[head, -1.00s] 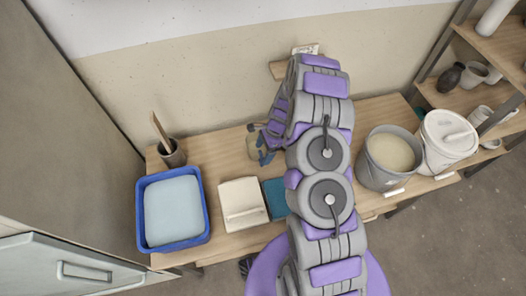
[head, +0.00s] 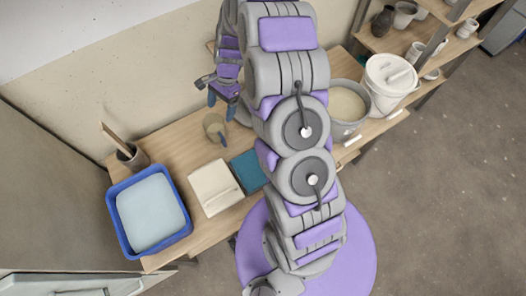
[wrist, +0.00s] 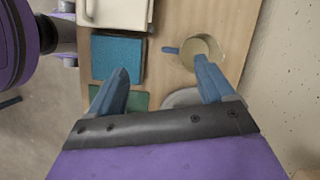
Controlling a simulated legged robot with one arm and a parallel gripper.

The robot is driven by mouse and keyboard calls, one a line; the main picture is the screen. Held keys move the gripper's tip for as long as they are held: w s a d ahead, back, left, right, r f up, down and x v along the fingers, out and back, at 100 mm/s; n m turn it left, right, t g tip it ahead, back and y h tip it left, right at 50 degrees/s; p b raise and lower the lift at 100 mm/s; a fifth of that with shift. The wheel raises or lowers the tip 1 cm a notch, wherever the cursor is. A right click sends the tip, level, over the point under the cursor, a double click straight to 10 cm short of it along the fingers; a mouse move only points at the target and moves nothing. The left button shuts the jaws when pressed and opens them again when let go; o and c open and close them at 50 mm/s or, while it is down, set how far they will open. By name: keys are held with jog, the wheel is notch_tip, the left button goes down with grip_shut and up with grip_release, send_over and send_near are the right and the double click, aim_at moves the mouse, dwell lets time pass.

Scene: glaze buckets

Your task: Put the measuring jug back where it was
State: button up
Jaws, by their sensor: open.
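The measuring jug (head: 214,126) stands upright on the wooden table, near its back edge by the wall, with its blue handle toward the front. It also shows from above in the wrist view (wrist: 203,52), partly covered by one finger. My gripper (head: 222,97) is above and a little behind the jug in the head view, with its blue fingers pointing down. In the wrist view my gripper (wrist: 160,68) is wide open, with nothing between the fingers.
A glaze bucket (head: 347,108) and a white lidded bucket (head: 389,82) stand to the right.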

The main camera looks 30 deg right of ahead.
jog(key=s+a+r+n+h, duration=0.1)
jog(key=s+a+r+n, duration=0.1)
jog(key=s+r+n, duration=0.4)
jog(key=s+a+r+n+h, duration=0.1)
jog(key=s+a+r+n, duration=0.15)
jog(key=s+r, duration=0.75)
jog(key=s+r+n+h, duration=0.1)
jog(key=s+r+n, duration=0.2)
jog(key=s, duration=0.6)
jog(key=s+d+r+n+h, duration=0.1)
jog(key=s+r+n, duration=0.2)
jog(key=s, duration=0.6)
jog(key=shift+s+d+g, duration=0.25)
jog(key=shift+s+g, duration=0.05)
jog(key=shift+s, duration=0.05)
